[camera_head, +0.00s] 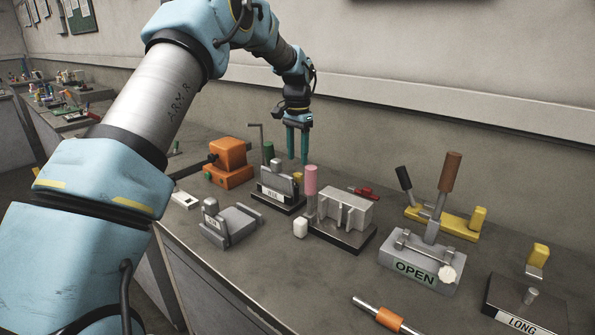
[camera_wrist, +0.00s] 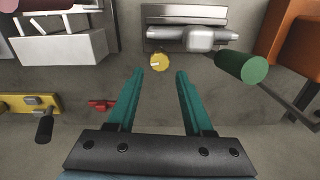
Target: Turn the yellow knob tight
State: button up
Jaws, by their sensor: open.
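The yellow knob (camera_wrist: 160,62) is small and round with a pale mark on its face. In the wrist view it lies just beyond and between my fingertips, at the edge of a grey metal fixture (camera_wrist: 186,14). In the head view the knob (camera_head: 297,177) shows as a small yellow patch behind the fixture's front part (camera_head: 279,187). My gripper (camera_head: 298,161) points down above it, with teal fingers apart and nothing between them. The gripper (camera_wrist: 160,72) also shows open in the wrist view. I cannot tell the exact height gap between fingertips and knob.
A green cylindrical handle (camera_wrist: 241,67) sticks out right of the knob in the wrist view. An orange box (camera_head: 230,158) stands left of the fixture. A pink-handled grey block (camera_head: 345,208) and a red item (camera_head: 364,192) are to the right. An OPEN-labelled clamp (camera_head: 420,262) stands further right.

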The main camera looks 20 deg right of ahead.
aim_at(297, 174)
notch_tip(297, 174, up, 5)
jog(key=shift+b, duration=0.35)
jog(key=s+a+f+n, duration=0.1)
jog(key=s+a+n, duration=0.15)
jog(key=a, duration=0.85)
jog(key=s+a+f+n, duration=0.1)
jog(key=a+n, duration=0.2)
jog(key=a, duration=0.8)
jog(key=s+a+f+n, duration=0.2)
jog(key=s+a+n, duration=0.1)
jog(key=s+a, duration=0.5)
jog(key=s+a+f+n+t, duration=0.1)
jog(key=s+a+f+n, duration=0.1)
jog(key=s+a, duration=0.7)
jog(key=shift+a+f+n+t, duration=0.2)
jog(key=shift+a+n+t, duration=0.1)
jog(key=shift+n, duration=0.55)
